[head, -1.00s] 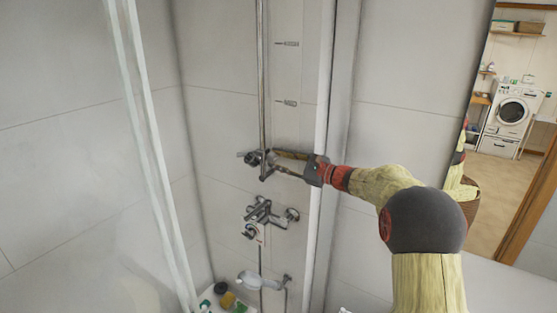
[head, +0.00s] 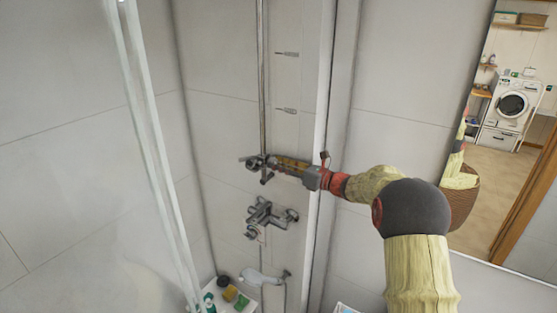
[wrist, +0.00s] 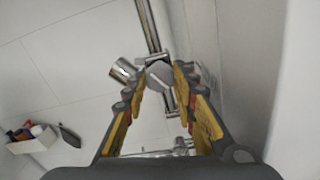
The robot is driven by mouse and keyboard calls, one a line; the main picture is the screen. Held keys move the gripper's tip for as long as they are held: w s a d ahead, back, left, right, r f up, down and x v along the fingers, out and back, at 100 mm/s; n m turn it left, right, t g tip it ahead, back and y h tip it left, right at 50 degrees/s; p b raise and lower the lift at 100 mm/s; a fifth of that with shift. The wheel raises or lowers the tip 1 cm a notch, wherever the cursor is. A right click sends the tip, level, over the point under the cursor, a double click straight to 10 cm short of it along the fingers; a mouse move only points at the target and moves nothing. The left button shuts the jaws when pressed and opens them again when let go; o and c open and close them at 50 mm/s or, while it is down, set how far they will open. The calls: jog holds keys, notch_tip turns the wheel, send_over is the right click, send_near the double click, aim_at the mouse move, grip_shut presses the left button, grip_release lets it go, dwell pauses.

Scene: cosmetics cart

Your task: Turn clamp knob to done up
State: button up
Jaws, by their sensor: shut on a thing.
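The clamp knob (wrist: 159,77) is a grey round knob on the slider of the vertical shower rail (wrist: 148,25). In the wrist view it sits between the two yellow-and-grey fingers of my gripper (wrist: 160,82), which is shut on it. In the head view my gripper (head: 276,162) reaches in from the right to the slider (head: 254,162), and its fingers hide most of the knob. A chrome holder end (wrist: 122,70) sticks out left of the knob in the wrist view.
The mixer tap (head: 265,214) is on the wall below the slider. A hand shower (head: 258,277) is lower down, beside a shelf with bottles (head: 210,300). A glass panel edge (head: 150,140) stands to the left. Two small wall hooks (head: 288,54) are above right.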

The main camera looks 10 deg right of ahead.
jog(key=m+p, duration=0.2)
jog(key=m, duration=0.1)
jog(key=m+p, duration=0.2)
jog(key=shift+d+r, duration=0.1)
jog(key=shift+r, duration=0.2)
jog(key=shift+m+p, duration=0.6)
jog(key=shift+m, duration=0.1)
jog(key=shift+f, duration=0.1)
jog(key=o, duration=0.7)
jog(key=shift+o, duration=1.2)
jog(key=shift+w+d+f, duration=0.1)
jog(key=shift+w, duration=0.05)
jog(key=shift+o, duration=1.1)
jog(key=shift+f, duration=0.1)
